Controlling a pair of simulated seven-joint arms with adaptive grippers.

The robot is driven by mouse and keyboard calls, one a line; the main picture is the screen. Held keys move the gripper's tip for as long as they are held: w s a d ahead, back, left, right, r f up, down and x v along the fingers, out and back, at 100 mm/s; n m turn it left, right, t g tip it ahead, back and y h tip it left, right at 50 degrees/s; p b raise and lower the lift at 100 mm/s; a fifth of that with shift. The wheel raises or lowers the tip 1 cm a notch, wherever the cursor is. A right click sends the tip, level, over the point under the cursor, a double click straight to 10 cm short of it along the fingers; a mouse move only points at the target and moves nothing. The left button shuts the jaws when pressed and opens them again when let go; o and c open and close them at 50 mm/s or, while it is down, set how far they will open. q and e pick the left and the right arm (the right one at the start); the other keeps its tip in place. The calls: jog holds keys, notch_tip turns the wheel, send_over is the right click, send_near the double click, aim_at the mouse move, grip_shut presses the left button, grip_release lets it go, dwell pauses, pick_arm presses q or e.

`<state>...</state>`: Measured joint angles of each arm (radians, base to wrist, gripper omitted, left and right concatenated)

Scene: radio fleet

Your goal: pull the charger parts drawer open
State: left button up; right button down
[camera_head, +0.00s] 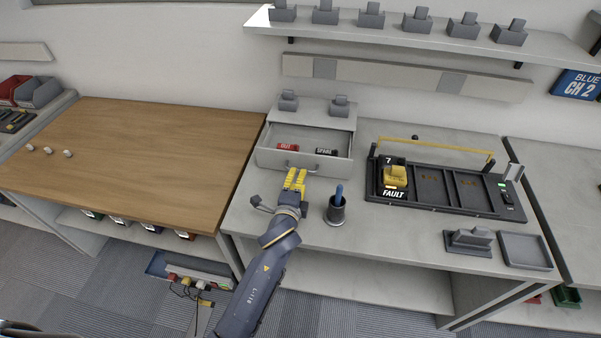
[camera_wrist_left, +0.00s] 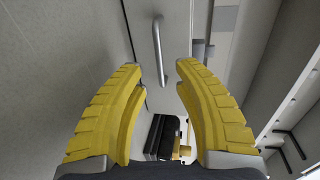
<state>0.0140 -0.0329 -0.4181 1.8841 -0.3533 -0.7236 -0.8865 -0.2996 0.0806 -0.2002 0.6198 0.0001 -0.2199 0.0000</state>
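The grey drawer (camera_head: 328,165) under a small cabinet (camera_head: 313,115) on the grey bench stands open. A red piece and a dark piece with white labels show inside it. Its metal handle (camera_head: 288,164) is on the front face, and also shows in the left wrist view (camera_wrist_left: 158,50). My left gripper (camera_head: 296,176), with yellow fingers, is in front of the drawer, close to the handle. In the wrist view the fingers (camera_wrist_left: 160,85) are spread apart and empty, with the handle beyond their tips. My right gripper is not in view.
A dark cup (camera_head: 336,212) with a blue-handled tool stands just right of my left gripper. A wooden table (camera_head: 130,150) lies to the left, mostly clear.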

pick_arm(q)
jog(key=shift+v, duration=3.2)
